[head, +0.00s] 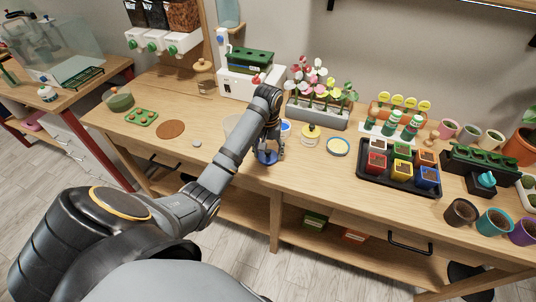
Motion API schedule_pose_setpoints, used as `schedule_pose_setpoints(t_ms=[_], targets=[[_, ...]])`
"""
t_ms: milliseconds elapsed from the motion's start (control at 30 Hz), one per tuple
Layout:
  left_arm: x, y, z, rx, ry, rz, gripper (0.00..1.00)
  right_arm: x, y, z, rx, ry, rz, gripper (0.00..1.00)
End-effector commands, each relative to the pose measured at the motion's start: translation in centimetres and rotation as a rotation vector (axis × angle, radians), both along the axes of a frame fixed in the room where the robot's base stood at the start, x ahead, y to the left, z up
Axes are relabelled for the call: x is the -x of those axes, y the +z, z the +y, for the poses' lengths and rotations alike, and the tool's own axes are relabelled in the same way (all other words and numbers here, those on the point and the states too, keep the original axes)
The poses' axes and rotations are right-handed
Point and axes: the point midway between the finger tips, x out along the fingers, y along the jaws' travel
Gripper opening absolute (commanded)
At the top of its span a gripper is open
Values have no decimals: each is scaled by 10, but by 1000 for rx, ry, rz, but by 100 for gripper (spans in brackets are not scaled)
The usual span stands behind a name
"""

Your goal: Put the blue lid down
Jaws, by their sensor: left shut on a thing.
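The blue lid (265,157) is a small blue disc near the front edge of the wooden bench (200,168). My left gripper (272,150) points down over it and is shut on it. The arm and fingers hide part of the lid. I cannot tell whether the lid touches the bench or is just above it. My right gripper is not in view.
A black tray (398,178) with several coloured pots is farther right. A brown disc (171,129) lies left.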

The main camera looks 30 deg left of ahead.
Motion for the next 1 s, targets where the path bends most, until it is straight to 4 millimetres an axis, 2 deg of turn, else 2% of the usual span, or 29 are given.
schedule_pose_setpoints(t_ms=[133, 167, 300, 733, 867, 1000], targets=[[0, -2, 0, 1, 0, 2, 45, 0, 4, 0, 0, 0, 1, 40], [0, -3, 0, 0, 0, 1, 68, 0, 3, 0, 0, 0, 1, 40], [0, -3, 0, 0, 0, 1, 87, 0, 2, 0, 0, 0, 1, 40], [0, 2, 0, 0, 0, -1, 87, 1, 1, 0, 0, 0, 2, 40], [0, 20, 0, 0, 0, 0, 87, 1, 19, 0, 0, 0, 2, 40], [0, 49, 0, 0, 0, 0, 87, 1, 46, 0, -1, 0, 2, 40]])
